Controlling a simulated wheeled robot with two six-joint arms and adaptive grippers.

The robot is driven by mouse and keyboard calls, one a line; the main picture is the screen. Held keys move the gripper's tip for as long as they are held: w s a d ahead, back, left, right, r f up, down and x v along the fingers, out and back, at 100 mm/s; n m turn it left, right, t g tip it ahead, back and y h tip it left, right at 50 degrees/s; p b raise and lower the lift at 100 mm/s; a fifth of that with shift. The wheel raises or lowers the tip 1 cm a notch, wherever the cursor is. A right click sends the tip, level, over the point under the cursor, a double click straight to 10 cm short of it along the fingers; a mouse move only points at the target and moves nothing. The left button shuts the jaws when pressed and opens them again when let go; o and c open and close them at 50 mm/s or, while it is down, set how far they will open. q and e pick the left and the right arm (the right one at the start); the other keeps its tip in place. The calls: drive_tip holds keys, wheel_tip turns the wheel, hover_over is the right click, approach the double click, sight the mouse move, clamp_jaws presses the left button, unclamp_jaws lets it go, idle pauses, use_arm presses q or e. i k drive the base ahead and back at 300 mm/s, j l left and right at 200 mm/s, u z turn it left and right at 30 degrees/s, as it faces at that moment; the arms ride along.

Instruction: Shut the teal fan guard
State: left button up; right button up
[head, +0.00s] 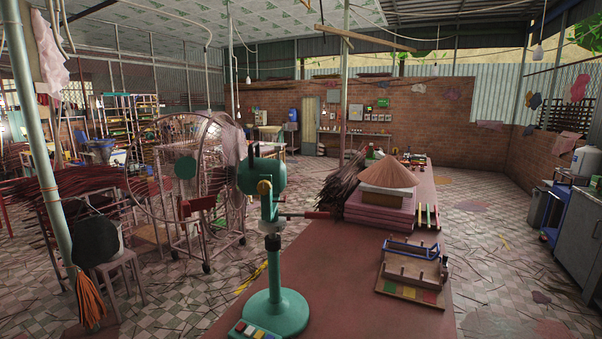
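A teal pedestal fan stands on the red-brown table, with a round teal base (276,315) and a teal motor head (262,176). To the left of the head is a large round wire guard with a teal disc (185,167) at its centre. The guard's ring looks wide and stands at an angle. Its wires overlap the clutter behind, so I cannot tell whether it touches the rest of the fan. Neither of my grippers is in the head view.
The table (350,290) also holds a conical hat (388,173) on pink stacks, dark stick bundles (343,185) and a wooden tray (412,268). A stool (118,275) and a pole (38,140) stand at the left. The tiled floor right of the table is mostly open.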

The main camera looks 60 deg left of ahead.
sight(186, 167)
drive_tip(key=k+j, duration=0.1)
drive_tip(key=j, duration=0.7)
drive_tip(key=k+j, duration=0.1)
drive_tip(key=j, duration=0.75)
drive_tip(key=k+j, duration=0.1)
drive_tip(key=j, duration=0.7)
drive_tip(key=k+j, duration=0.1)
drive_tip(key=j, duration=0.7)
drive_tip(key=k+j, duration=0.1)
drive_tip(key=j, duration=0.7)
drive_tip(key=k+j, duration=0.1)
drive_tip(key=j, duration=0.75)
drive_tip(key=u, duration=0.05)
